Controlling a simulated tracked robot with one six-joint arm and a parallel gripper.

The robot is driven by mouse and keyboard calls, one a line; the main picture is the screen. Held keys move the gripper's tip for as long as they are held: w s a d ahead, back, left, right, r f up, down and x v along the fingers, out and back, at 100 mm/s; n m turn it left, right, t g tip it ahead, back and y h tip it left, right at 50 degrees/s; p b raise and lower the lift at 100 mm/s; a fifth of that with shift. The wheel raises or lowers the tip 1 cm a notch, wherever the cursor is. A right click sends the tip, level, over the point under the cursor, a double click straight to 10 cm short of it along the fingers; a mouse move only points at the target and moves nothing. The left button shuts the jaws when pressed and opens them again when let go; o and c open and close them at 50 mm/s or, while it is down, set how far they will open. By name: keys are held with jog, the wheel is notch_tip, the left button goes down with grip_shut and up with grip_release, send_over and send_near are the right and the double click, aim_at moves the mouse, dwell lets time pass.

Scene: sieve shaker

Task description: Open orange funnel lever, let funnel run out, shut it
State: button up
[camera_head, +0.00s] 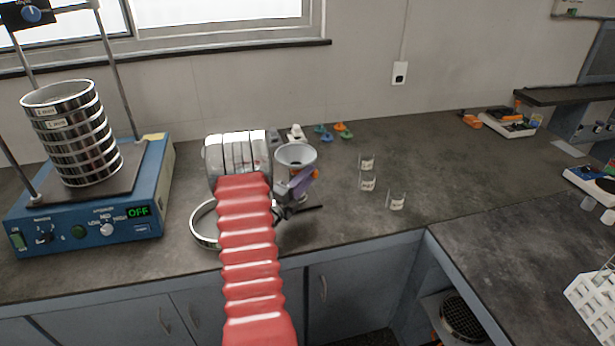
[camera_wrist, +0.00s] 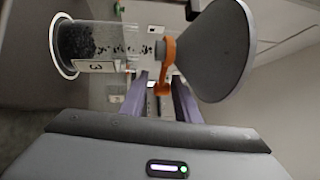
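The grey funnel (camera_wrist: 218,52) lies sideways in the turned wrist view, its orange lever (camera_wrist: 166,54) at its narrow end. Dark grains run in a stream from there into a clear beaker labelled 3 (camera_wrist: 88,45), which holds a heap of grains. My gripper (camera_wrist: 160,92) has its two purple fingers apart, with the lever's small orange end between them; I cannot tell whether a finger touches it.
Three small labelled beakers (camera_head: 367,184) stand right of the funnel. The blue shaker (camera_head: 85,222), reading OFF, carries a sieve stack (camera_head: 72,135) at left.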

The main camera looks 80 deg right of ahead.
jog(key=shift+a, duration=0.1)
jog(key=v, duration=1.2)
jog(key=shift+f, duration=0.1)
dwell(0.5)
